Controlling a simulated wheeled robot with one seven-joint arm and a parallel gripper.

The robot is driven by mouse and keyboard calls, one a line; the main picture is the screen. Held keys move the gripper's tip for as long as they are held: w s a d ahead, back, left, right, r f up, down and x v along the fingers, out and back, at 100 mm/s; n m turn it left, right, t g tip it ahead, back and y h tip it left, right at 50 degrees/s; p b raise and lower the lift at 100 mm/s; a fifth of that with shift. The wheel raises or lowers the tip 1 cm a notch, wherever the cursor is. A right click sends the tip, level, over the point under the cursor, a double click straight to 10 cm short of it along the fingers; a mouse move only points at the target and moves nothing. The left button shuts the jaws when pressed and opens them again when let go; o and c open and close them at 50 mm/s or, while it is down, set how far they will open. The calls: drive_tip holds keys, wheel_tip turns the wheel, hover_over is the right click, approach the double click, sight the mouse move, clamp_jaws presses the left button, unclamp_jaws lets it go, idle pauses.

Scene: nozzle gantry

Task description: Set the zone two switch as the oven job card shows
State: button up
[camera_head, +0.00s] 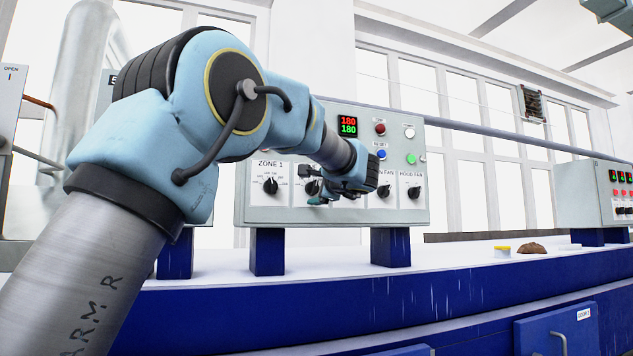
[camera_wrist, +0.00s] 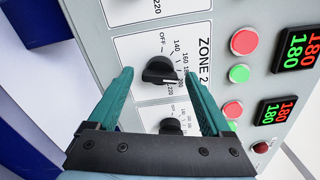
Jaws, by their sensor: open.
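The zone two switch (camera_wrist: 158,71) is a black rotary knob on a white plate labelled ZONE 2, with OFF, 140, 160 and further marks to 220. In the wrist view its white pointer line points right and slightly down, toward the upper marks; the exact mark is partly hidden. My gripper (camera_wrist: 159,76) is open, its teal fingers on either side of the knob, with gaps showing on both sides. In the head view the switch (camera_head: 312,187) is partly covered by my gripper. No oven job card is identifiable in either view.
The grey control panel (camera_head: 345,120) stands on blue legs above the bench. The zone 1 knob (camera_head: 270,185) is to the left; the hood fan knob (camera_head: 414,192) is to the right. Another knob (camera_wrist: 170,127) sits close to my fingers. Red and green buttons and displays are nearby.

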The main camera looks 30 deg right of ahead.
drive_tip(key=shift+w, duration=0.2)
drive_tip(key=shift+f, duration=0.1)
clamp_jaws()
idle(0.5)
